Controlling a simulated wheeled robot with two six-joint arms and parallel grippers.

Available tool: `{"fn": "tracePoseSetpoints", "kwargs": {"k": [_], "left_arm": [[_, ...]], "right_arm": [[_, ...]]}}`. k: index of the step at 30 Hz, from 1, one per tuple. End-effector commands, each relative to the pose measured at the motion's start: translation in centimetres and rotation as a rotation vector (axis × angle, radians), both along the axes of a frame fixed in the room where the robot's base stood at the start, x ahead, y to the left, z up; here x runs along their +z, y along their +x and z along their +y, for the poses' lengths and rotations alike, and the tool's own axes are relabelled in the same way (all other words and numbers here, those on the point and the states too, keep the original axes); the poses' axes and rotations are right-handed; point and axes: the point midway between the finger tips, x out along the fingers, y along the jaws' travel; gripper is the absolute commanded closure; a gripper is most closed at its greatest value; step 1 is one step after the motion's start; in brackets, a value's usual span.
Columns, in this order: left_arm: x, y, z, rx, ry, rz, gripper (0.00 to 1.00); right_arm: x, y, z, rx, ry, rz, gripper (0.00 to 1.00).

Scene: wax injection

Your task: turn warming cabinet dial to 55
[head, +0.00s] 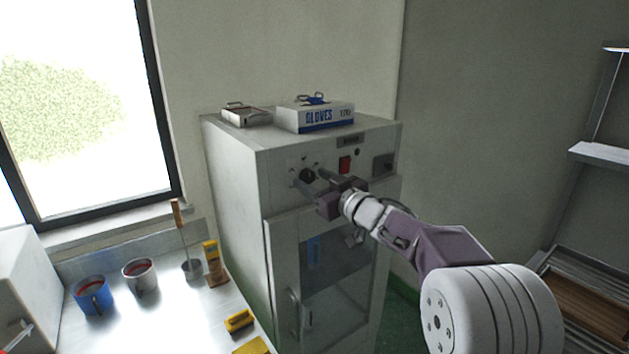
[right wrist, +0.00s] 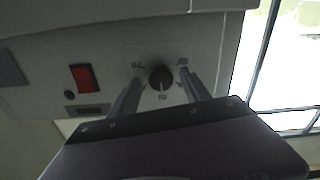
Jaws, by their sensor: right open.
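The warming cabinet (head: 235,180) is a tall pale grey box with a glass-fronted door below its control panel. Its dial is a dark round knob (head: 307,175) at the left of the panel, also seen in the right wrist view (right wrist: 161,78) with small markings around it. My right gripper (head: 308,180) is at the panel, open, with its fingers pointing at the dial. In the right wrist view the fingertips (right wrist: 160,82) stand on either side of the knob, and I cannot tell whether they touch it. The dial's exact setting is too small to read. My left gripper is not in view.
A red switch (head: 345,164) sits right of the dial. A shelf rack stands at right.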

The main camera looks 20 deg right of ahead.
Motion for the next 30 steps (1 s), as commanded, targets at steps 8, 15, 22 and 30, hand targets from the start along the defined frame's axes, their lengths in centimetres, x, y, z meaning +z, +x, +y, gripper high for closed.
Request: {"fn": "tracePoseSetpoints", "kwargs": {"k": [8, 15, 22, 30], "left_arm": [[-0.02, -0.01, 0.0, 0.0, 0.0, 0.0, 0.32], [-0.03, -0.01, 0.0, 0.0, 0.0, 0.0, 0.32], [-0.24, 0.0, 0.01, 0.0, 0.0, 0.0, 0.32], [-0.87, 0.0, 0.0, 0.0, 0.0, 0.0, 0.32]], "right_arm": [[-0.01, 0.0, 0.01, 0.0, 0.0, 0.0, 0.72], [-0.01, -0.02, 0.0, 0.0, -0.003, -0.001, 1.0], [-0.05, -0.03, -0.02, 0.0, -0.056, -0.02, 1.0], [-0.11, -0.02, -0.08, -0.002, -0.242, -0.088, 1.0]]}}
